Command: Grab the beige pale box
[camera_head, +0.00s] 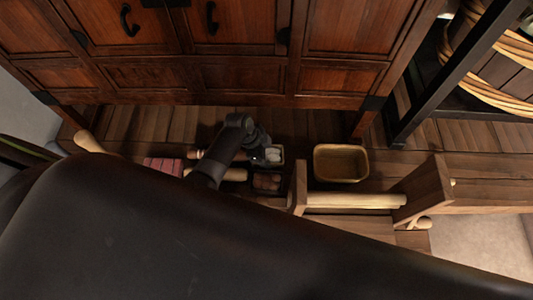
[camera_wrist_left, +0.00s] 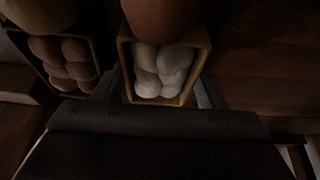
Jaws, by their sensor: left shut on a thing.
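The beige pale box (camera_head: 281,153) is a small open box holding several white rounded things, and it stands on the wooden floor below the cabinet. It also shows in the left wrist view (camera_wrist_left: 201,62), between the two fingers. My left gripper (camera_head: 263,155) is at the box, shut on it, with one finger along each side. A brown rounded thing at the top of the wrist view hides the box's far end. My right gripper is in neither view.
A dark box (camera_wrist_left: 94,80) with several brown rounded things stands left of the beige box in the wrist view. A yellowish tray (camera_head: 341,178) stands to the right in the head view. A wooden cabinet (camera_head: 240,75) rises behind. Pale rollers lie nearby.

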